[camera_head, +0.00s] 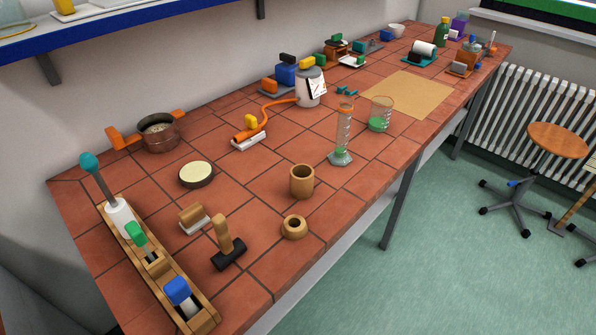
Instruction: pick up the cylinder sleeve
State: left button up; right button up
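A hollow brown, wood-coloured cylinder (302,184) with an open top stands upright on the tiled bench, near its front edge. A lower, rounded wooden ring (294,230) with a dark hole sits just in front of it. A clear graduated cylinder (343,140) with an orange rim and some green liquid stands upright behind and to the right. I cannot tell for sure which of these is the cylinder sleeve; the hollow brown cylinder looks most like one. Nothing touches that cylinder except the bench. Neither of my grippers is in view.
A wooden rack (168,268) with handled tools, a stamp-like tool (227,246) and a round tin (196,174) stand to the left. A beaker (380,115) with green liquid stands right. A brown mat (408,94) lies bare. A blue-edged shelf (110,28) overhangs the back left.

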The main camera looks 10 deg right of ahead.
aim_at(302, 176)
jog(key=l+z, duration=0.4)
jog(key=l, duration=1.7)
jog(key=i+j, duration=0.15)
jog(key=j, duration=0.15)
jog(key=i+j, duration=0.2)
jog(key=j, duration=0.1)
